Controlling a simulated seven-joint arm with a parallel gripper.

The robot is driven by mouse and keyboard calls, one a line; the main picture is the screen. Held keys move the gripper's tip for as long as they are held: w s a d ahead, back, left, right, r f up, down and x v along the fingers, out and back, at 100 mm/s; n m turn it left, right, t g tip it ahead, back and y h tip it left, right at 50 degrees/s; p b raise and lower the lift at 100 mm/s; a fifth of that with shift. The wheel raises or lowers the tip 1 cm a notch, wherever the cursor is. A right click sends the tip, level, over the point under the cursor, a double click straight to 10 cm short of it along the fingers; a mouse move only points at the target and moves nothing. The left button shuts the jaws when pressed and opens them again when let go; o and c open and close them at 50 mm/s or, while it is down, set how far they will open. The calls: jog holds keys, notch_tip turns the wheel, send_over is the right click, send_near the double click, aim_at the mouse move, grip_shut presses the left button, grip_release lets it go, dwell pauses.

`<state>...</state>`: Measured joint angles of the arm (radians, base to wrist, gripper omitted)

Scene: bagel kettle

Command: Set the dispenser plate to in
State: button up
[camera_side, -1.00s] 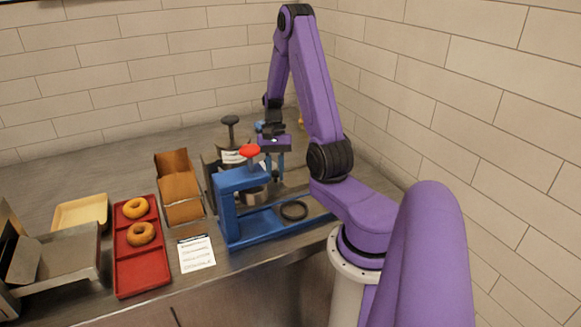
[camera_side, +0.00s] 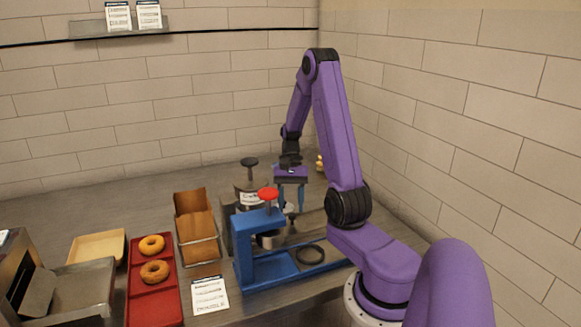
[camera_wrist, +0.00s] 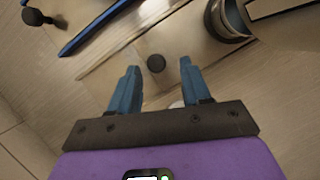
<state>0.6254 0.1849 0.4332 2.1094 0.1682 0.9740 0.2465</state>
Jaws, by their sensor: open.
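The dispenser plate (camera_wrist: 185,42) appears in the wrist view as a flat pale panel with a short black knob (camera_wrist: 156,63) on it. My gripper (camera_wrist: 157,68) is open, with one blue finger on either side of the knob in this view. No contact shows, and I cannot tell the height gap. In the side view my gripper (camera_side: 291,207) points down behind the blue press (camera_side: 243,250), right of the dispenser body (camera_side: 247,190). The plate is mostly hidden there by the press and my fingers.
The press has a red knob (camera_side: 268,194) and stands close in front of my gripper. A metal cup (camera_wrist: 228,20) is at the top of the wrist view. A red tray (camera_side: 146,300) with two bagels and a cardboard box (camera_side: 195,225) stand left. Brick walls rise behind and right.

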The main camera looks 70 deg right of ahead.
jog(key=v, duration=1.4)
jog(key=shift+r, duration=0.15)
